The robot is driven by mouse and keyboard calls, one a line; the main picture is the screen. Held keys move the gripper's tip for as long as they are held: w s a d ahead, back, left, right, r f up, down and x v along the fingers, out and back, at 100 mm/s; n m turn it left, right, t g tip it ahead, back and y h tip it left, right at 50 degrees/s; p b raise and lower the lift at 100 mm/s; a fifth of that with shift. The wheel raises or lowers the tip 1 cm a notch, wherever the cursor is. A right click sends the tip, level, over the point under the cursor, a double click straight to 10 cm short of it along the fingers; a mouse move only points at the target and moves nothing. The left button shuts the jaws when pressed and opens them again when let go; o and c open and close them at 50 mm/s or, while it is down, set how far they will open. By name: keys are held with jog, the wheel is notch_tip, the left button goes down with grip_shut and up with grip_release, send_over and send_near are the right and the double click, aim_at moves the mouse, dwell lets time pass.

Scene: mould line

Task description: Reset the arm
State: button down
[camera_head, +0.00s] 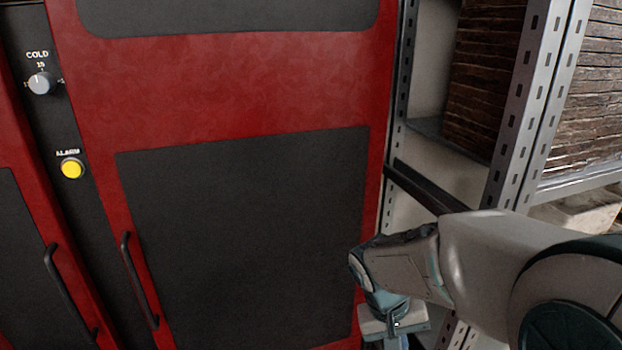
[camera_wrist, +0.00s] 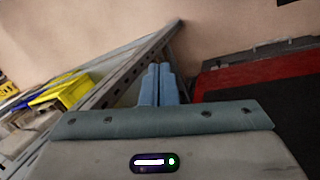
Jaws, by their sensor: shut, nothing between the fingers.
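My gripper shows in the wrist view (camera_wrist: 158,72) with its two blue fingers side by side and touching. It is shut and nothing is between the fingers. In the head view my arm comes in from the right edge and bends down at the wrist, in front of the red cabinet's right edge and the metal shelf. The fingertips are cut off by the bottom of the head view.
A red and black cabinet (camera_head: 250,90) fills the left and middle, with dark handles, a grey COLD knob (camera_head: 41,83) and a yellow ALARM button (camera_head: 72,168). A grey metal rack (camera_head: 530,95) stands right. The wrist view shows a yellow bin (camera_wrist: 75,92).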

jog(key=s+a+r+t+y+p, duration=0.1)
jog(key=s+r+t+y+p, duration=0.2)
jog(key=r, duration=0.9)
jog(key=s+p, duration=0.3)
jog(key=shift+s+a+r+y, duration=0.2)
jog(key=shift+s+r+y, duration=0.1)
jog(key=shift+r, duration=0.05)
jog(key=shift+a, duration=0.15)
